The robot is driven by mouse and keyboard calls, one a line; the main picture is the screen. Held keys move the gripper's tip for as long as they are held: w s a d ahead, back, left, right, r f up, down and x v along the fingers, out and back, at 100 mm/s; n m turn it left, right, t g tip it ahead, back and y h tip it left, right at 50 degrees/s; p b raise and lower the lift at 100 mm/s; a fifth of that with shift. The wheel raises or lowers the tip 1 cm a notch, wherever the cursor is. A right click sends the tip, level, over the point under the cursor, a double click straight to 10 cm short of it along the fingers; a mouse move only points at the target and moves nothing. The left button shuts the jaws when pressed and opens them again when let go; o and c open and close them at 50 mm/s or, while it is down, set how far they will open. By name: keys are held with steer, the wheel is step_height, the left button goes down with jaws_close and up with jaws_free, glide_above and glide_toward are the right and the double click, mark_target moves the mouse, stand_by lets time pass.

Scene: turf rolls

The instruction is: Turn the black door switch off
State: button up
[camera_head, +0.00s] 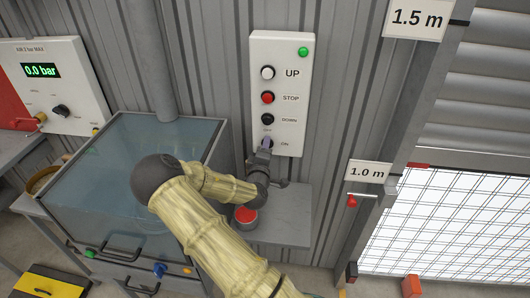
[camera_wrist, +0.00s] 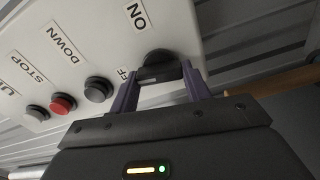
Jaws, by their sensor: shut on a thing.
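The black door switch (camera_wrist: 160,64) is a round knob at the bottom of the white control panel (camera_head: 290,105), with ON and OFF labels beside it. In the wrist view my gripper (camera_wrist: 160,74) has one purple finger on each side of the knob and is shut on it. In the head view my gripper (camera_head: 266,145) reaches the panel's lower left and mostly hides the knob. The OFF label is partly covered in the wrist view. I cannot tell which label the knob points at.
Above the switch are the black DOWN button (camera_head: 267,119), red STOP button (camera_head: 267,97), white UP button (camera_head: 267,73) and a green lamp (camera_head: 303,52). A grey shelf (camera_head: 285,225) with a red button (camera_head: 245,214) is below. A glass-topped cabinet (camera_head: 120,170) stands left.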

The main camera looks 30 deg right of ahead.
steer(key=shift+f+n, duration=0.1)
steer(key=shift+n, duration=0.9)
steer(key=o, duration=1)
steer(key=p+v, duration=0.1)
steer(key=v, duration=1.4)
steer(key=shift+a+r+p, duration=0.3)
steer(key=shift+a, duration=0.05)
